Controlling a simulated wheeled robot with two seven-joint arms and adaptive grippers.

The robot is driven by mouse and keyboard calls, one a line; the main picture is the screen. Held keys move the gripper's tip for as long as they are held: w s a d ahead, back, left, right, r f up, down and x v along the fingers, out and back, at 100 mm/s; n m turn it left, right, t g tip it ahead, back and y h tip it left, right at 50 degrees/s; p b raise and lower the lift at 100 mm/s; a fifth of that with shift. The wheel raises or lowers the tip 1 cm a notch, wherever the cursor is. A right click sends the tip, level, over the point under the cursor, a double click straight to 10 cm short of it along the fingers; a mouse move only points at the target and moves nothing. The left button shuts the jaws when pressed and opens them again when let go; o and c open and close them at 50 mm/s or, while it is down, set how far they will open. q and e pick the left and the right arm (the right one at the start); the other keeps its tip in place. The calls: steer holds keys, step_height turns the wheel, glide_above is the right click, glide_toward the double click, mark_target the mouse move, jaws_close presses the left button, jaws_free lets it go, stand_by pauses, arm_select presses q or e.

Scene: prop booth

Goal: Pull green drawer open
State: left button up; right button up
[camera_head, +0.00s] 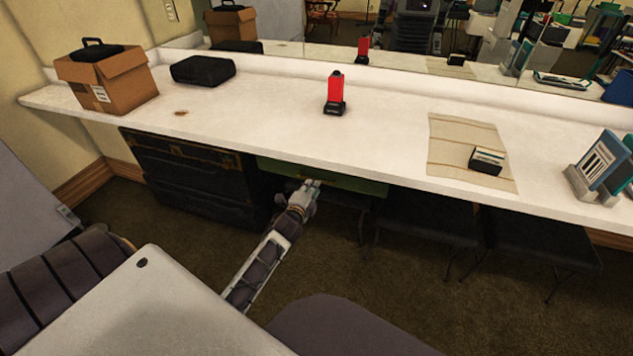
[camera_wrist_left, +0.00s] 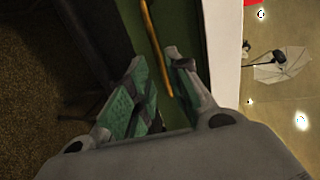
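The green drawer (camera_head: 352,184) is under the white counter's front edge; its green front also shows in the left wrist view (camera_wrist_left: 191,32). A thin brass-coloured bar handle (camera_wrist_left: 152,38) runs along that front. My left gripper (camera_head: 312,184) is at the drawer front, below the counter edge. In the left wrist view my left gripper (camera_wrist_left: 157,60) has its fingers apart, with the bar between them and a visible gap on each side. How far the drawer stands out is hard to tell. My right gripper is not in view.
The white counter (camera_head: 250,118) overhangs the drawer. Dark cases (camera_head: 190,172) stand under it left of my gripper, and dark chairs (camera_head: 430,215) to the right. A cardboard box (camera_head: 125,88), a black case (camera_head: 203,70) and a red device (camera_head: 335,90) sit on top.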

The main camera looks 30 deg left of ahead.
arm_select(q)
steer(key=shift+b+x, duration=0.6)
steer(key=shift+x, duration=2.45)
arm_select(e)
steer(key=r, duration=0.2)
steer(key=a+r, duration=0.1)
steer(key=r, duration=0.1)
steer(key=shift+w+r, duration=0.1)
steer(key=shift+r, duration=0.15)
arm_select(q)
steer(key=shift+c, duration=0.3)
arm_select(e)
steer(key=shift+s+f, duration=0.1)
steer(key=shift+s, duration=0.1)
arm_select(q)
jaws_close()
